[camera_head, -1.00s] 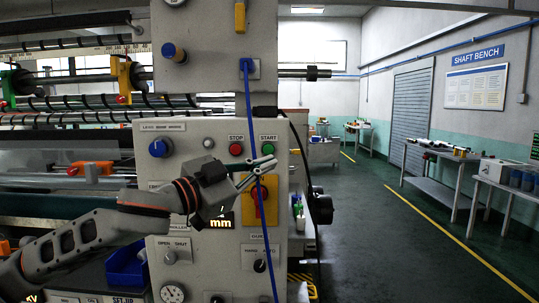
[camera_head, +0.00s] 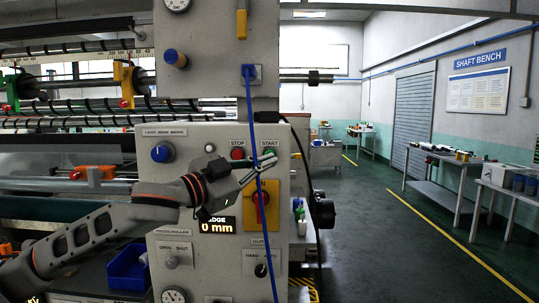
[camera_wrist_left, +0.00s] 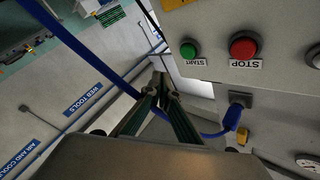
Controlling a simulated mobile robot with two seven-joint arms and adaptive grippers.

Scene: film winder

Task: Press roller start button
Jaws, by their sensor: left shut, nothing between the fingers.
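The green START button (camera_wrist_left: 188,50) sits on the grey control panel (camera_head: 205,143). In the head view my left fingertips overlap it just below its START label. The red STOP button (camera_head: 237,153) is to its left; it also shows in the left wrist view (camera_wrist_left: 243,45), where the picture is turned over. My left gripper (camera_head: 274,157) is shut and empty, its fingers pointing up and right across the panel front. In the wrist view its tips (camera_wrist_left: 161,76) lie beside and below the green button in the picture, with no contact visible. My right gripper is out of view.
A blue cable (camera_head: 249,110) hangs down the panel and passes by my left fingers. A yellow plate with a red switch (camera_head: 262,198) is just below. A blue knob (camera_head: 162,152) is at the panel's left. The aisle (camera_head: 370,230) to the right is open.

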